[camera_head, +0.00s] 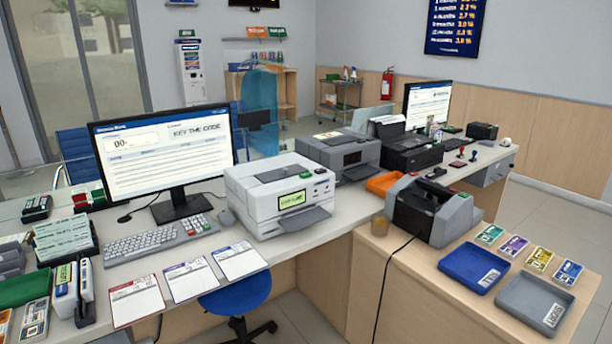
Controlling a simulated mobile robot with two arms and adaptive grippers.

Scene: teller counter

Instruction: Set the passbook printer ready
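A white desktop printer (262,212) stands on the counter right of the monitor. Its front has a small greenish display (292,199) with text too small to read surely, and a dark tray (304,218) juts out below. A grey printer (352,150) stands behind it to the right. No label shows which is the passbook printer. The monitor (165,155) shows "KEY THE CODE" and a field beginning "00". A keyboard (140,246) and a small keypad (196,223) lie before it. Neither of my grippers is in view.
Three printed cards (188,279) lie along the counter's front edge. A grey machine (432,208) sits on the lower right counter, near a blue tray (473,267), a grey tray (535,302) and several coloured cards. A blue stool (237,294) stands below. Stands and devices crowd the left end.

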